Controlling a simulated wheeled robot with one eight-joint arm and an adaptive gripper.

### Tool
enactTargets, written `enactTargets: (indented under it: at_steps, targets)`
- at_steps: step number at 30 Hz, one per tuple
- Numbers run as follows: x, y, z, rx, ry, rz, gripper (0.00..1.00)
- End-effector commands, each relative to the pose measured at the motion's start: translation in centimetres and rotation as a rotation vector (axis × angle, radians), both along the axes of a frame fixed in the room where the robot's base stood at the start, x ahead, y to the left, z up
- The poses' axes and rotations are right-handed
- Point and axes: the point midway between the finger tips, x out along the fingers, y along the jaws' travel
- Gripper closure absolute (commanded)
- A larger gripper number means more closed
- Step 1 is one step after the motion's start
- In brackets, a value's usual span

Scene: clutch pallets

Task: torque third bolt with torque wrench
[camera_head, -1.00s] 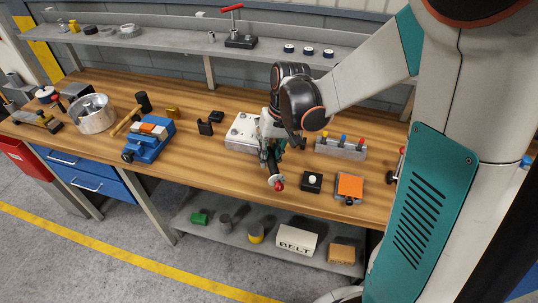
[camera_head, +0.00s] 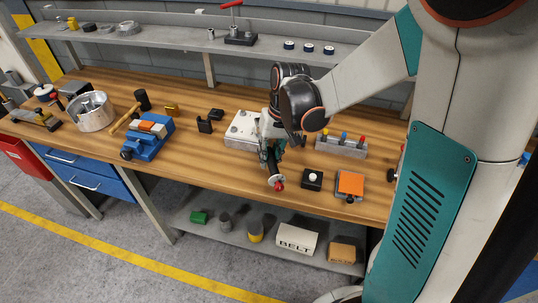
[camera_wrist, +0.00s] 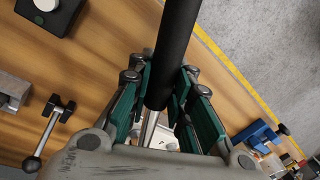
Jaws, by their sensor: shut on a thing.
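My gripper (camera_wrist: 160,100) is shut on the black handle of the torque wrench (camera_wrist: 176,45) in the wrist view. Its green-padded fingers sit on both sides of the handle. In the head view my gripper (camera_head: 267,152) is low over the front of the bench. The red-tipped end of the wrench (camera_head: 278,184) sticks out towards the front edge. A pale metal plate (camera_head: 240,131) with bolts lies just left of and behind my gripper. My arm and gripper hide its right part. The wrench's far end and which bolt it touches cannot be told.
A black box with a white knob (camera_head: 312,178) and an orange-topped block (camera_head: 350,185) stand right of the wrench. A rack with coloured handles (camera_head: 341,147) is behind them. A blue vise (camera_head: 149,137) stands left. Bare bench (camera_head: 205,160) lies between vise and plate.

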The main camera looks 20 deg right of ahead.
Motion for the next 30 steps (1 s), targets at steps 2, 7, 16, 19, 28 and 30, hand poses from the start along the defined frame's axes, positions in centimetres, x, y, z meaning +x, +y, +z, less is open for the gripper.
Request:
enactTargets:
  at_steps: [2,7,16,19,28,30]
  targets:
    - [0.0,0.0,0.0,0.000,0.000,0.000,1.00]
    - [0.0,0.0,-0.1,0.000,0.000,0.000,1.00]
    - [0.0,0.0,-0.7,0.000,0.000,0.000,1.00]
    - [0.0,0.0,-0.9,0.000,0.000,0.000,1.00]
    - [0.0,0.0,-1.6,0.000,0.000,0.000,1.00]
    - [0.0,0.0,-1.7,0.000,0.000,0.000,1.00]
